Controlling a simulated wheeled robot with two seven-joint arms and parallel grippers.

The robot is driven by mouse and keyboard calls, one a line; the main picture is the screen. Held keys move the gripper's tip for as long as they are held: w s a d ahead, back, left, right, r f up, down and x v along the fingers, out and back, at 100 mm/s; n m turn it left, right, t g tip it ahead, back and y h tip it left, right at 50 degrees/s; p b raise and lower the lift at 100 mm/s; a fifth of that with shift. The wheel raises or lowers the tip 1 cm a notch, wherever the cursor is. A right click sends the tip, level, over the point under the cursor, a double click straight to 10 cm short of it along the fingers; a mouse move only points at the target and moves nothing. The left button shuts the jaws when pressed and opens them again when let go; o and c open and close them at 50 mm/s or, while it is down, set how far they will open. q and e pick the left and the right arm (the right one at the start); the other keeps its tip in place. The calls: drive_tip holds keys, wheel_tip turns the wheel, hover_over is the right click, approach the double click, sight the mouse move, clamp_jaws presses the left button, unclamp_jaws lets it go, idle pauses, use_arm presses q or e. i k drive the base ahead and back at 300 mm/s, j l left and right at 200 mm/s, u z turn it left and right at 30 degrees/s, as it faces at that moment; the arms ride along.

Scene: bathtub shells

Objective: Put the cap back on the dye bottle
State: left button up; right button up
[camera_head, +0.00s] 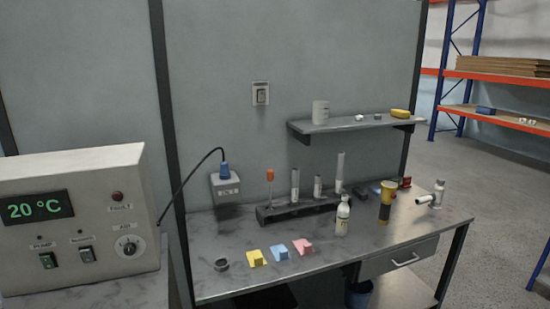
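A small white bottle (342,217) with a narrow neck and a printed label stands upright near the middle of the metal workbench (320,278). It looks like the dye bottle. Its top is too small to tell whether a cap sits on it. A small dark round piece (221,264) lies near the bench's front left edge, apart from the bottle. I cannot tell whether it is the cap. Neither of my grippers shows in the head view.
A dark rack (298,209) with several upright tubes stands behind the bottle. Yellow (257,258), blue (279,253) and pink (302,247) blocks lie in front. A yellow-and-black flashlight-like item (386,202) stands to the right. A wall shelf (350,124) overhangs the back.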

sight(343, 210)
drive_tip(key=j+z, duration=0.4)
drive_tip(key=j, duration=0.25)
drive_tip(key=k+j+z, duration=0.1)
drive_tip(key=j+z, duration=0.35)
drive_tip(key=j, duration=0.2)
drive_tip(key=i+l, duration=0.3)
drive_tip(key=i+l+z, duration=0.1)
drive_tip(key=i+l, duration=0.2)
drive_tip(key=l, duration=0.2)
